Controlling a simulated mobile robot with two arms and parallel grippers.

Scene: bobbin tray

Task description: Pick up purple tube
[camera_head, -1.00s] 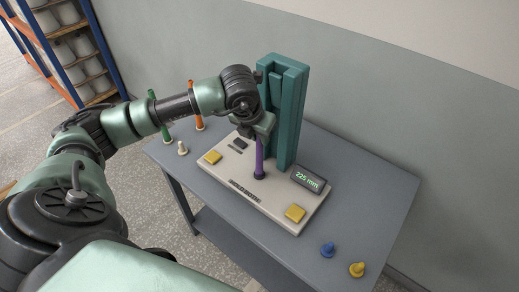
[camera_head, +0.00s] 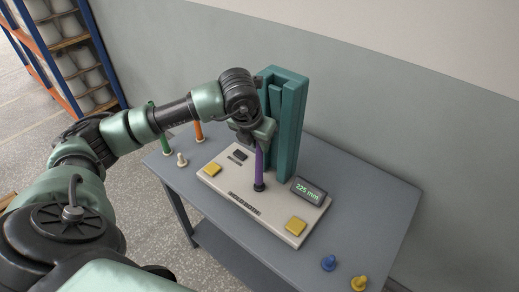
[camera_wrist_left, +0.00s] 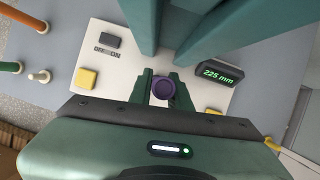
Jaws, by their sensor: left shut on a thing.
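The purple tube (camera_head: 259,168) stands upright on a dark foot on the pale base plate (camera_head: 213,181) of a device with a tall teal column (camera_head: 290,125). My left gripper (camera_head: 258,142) is shut on the upper part of the tube, in front of the column. In the left wrist view the tube's round top (camera_wrist_left: 163,88) shows between the two green fingers. The gripper hides part of the tube's top in the head view. My right gripper is not in view.
A display (camera_head: 309,191) reads 225 mm. Yellow pads (camera_head: 296,226) sit on the plate. A green tube (camera_head: 165,145), an orange tube (camera_head: 198,131) and a white peg (camera_head: 182,160) stand at left. Blue (camera_head: 328,263) and yellow (camera_head: 359,283) pegs are at right. The table's (camera_head: 365,205) right side is mostly clear.

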